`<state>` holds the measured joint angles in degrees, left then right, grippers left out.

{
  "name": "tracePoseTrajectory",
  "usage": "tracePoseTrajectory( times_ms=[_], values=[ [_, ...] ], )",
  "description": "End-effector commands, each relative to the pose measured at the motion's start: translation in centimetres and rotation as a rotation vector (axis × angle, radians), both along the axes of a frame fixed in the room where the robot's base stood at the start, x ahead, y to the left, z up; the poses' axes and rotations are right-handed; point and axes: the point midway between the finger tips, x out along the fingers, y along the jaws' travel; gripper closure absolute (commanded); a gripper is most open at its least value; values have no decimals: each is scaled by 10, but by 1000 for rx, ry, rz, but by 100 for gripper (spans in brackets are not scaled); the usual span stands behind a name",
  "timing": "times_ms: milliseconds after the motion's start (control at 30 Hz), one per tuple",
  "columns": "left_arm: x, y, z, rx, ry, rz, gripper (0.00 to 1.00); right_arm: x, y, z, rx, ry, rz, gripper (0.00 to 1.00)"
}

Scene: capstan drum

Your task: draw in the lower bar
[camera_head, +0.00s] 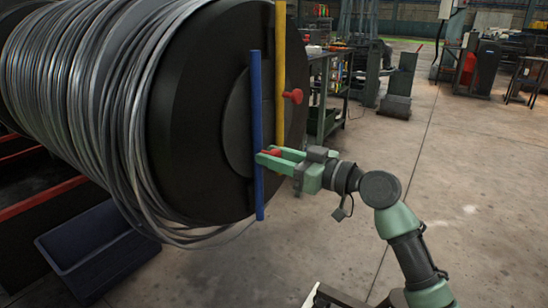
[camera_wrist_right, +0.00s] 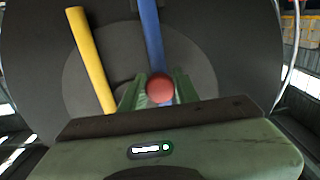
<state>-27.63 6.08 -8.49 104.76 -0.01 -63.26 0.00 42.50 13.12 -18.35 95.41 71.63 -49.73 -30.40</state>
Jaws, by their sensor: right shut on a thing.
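A blue bar (camera_head: 257,110) and a yellow bar (camera_head: 280,60) stand upright, side by side, across the end face of the black drum (camera_head: 200,110). The blue bar reaches lower in the head view. A red knob (camera_head: 293,96) sticks out from the yellow bar. My right gripper (camera_head: 264,156) is at the lower part of the blue bar, shut on its red knob. In the right wrist view the red knob (camera_wrist_right: 160,88) sits between the green fingers, in front of the blue bar (camera_wrist_right: 152,40); the yellow bar (camera_wrist_right: 90,60) leans to its left. My left gripper is out of view.
Grey cable (camera_head: 110,100) is wound on the drum, with loose turns hanging below. A dark blue bin (camera_head: 95,245) lies on the floor at lower left. A workbench (camera_head: 325,90) stands behind the drum.

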Motion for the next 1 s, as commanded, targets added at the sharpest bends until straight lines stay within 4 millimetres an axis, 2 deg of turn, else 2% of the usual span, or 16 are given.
tracePoseTrajectory(
  times_ms=[33,133,167,200,233,600,1000],
  values=[
    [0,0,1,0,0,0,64,1,-2,11,13,-17,-7,100],
    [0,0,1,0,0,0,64,1,-2,11,12,-18,-8,100],
    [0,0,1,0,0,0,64,1,-2,11,12,-18,-8,64],
    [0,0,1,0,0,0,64,1,-2,10,11,-17,-7,53],
    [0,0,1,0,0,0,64,1,-2,10,11,-17,-7,48],
    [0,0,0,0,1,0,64,-1,-5,4,4,-8,-5,48],
    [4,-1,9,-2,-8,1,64,-35,-56,4,5,-11,-7,48]
  ],
)
